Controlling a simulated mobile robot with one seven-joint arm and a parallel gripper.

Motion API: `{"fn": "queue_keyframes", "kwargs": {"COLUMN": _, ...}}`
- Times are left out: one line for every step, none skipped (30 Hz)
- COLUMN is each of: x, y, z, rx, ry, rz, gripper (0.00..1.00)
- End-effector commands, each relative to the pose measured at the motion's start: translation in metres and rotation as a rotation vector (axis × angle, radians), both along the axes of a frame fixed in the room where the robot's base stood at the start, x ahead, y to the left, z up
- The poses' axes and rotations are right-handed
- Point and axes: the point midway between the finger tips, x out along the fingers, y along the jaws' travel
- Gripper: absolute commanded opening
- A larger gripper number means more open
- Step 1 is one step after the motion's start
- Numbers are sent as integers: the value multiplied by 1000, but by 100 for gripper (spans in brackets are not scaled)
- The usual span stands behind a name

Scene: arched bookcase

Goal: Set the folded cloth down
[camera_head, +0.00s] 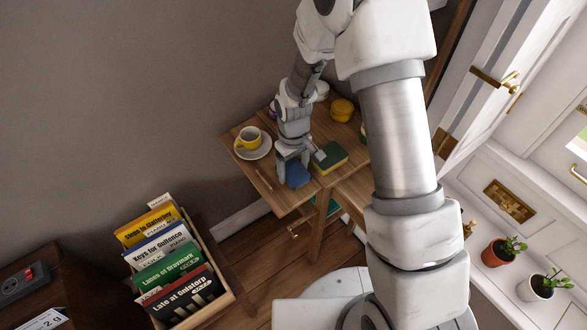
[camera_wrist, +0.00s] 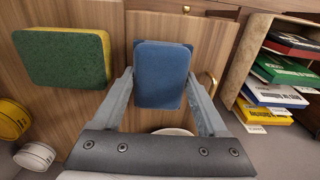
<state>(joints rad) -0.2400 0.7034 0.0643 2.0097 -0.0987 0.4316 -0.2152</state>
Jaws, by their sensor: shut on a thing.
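The folded cloth (camera_head: 298,176) is a small blue pad with rounded corners, over the small wooden table (camera_head: 283,201) near its front edge. My gripper (camera_head: 293,169) points down and is shut on the cloth. In the wrist view the cloth (camera_wrist: 162,72) sits between the two grey fingers of my gripper (camera_wrist: 160,85), one at each side. Wood shows behind it. I cannot tell whether its underside touches the tabletop.
A green and yellow sponge (camera_head: 329,158) lies just right of the cloth. A yellow pot (camera_head: 342,110) is farther back. A crate of upright books (camera_head: 168,255) stands below left. Bare wood shows around the cloth.

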Motion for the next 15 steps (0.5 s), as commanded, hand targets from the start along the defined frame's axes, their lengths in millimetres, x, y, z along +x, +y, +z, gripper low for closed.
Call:
{"fn": "queue_keyframes", "kwargs": {"x": 1, "y": 0, "z": 1, "rx": 0, "ry": -1, "rz": 0, "gripper": 23}}
{"fn": "queue_keyframes", "kwargs": {"x": 0, "y": 0, "z": 1, "rx": 0, "ry": -1, "rz": 0, "gripper": 23}}
{"fn": "queue_keyframes", "kwargs": {"x": 0, "y": 0, "z": 1, "rx": 0, "ry": -1, "rz": 0, "gripper": 23}}
{"fn": "queue_keyframes", "kwargs": {"x": 0, "y": 0, "z": 1, "rx": 0, "ry": -1, "rz": 0, "gripper": 23}}
{"fn": "queue_keyframes", "kwargs": {"x": 0, "y": 0, "z": 1, "rx": 0, "ry": -1, "rz": 0, "gripper": 23}}
{"fn": "queue_keyframes", "kwargs": {"x": 0, "y": 0, "z": 0, "rx": 1, "ry": -1, "rz": 0, "gripper": 23}}
{"fn": "queue_keyframes", "kwargs": {"x": 0, "y": 0, "z": -1, "rx": 1, "ry": -1, "rz": 0, "gripper": 23}}
{"fn": "queue_keyframes", "kwargs": {"x": 0, "y": 0, "z": -3, "rx": 1, "ry": -1, "rz": 0, "gripper": 23}}
{"fn": "queue_keyframes", "kwargs": {"x": 0, "y": 0, "z": -4, "rx": 1, "ry": -1, "rz": 0, "gripper": 23}}
{"fn": "queue_keyframes", "kwargs": {"x": 0, "y": 0, "z": -5, "rx": 1, "ry": -1, "rz": 0, "gripper": 23}}
{"fn": "queue_keyframes", "kwargs": {"x": 0, "y": 0, "z": -6, "rx": 1, "ry": -1, "rz": 0, "gripper": 23}}
{"fn": "queue_keyframes", "kwargs": {"x": 0, "y": 0, "z": -7, "rx": 1, "ry": -1, "rz": 0, "gripper": 23}}
{"fn": "queue_keyframes", "kwargs": {"x": 0, "y": 0, "z": -8, "rx": 1, "ry": -1, "rz": 0, "gripper": 23}}
{"fn": "queue_keyframes", "kwargs": {"x": 0, "y": 0, "z": -9, "rx": 1, "ry": -1, "rz": 0, "gripper": 23}}
{"fn": "queue_keyframes", "kwargs": {"x": 0, "y": 0, "z": -10, "rx": 0, "ry": 0, "rz": 0, "gripper": 23}}
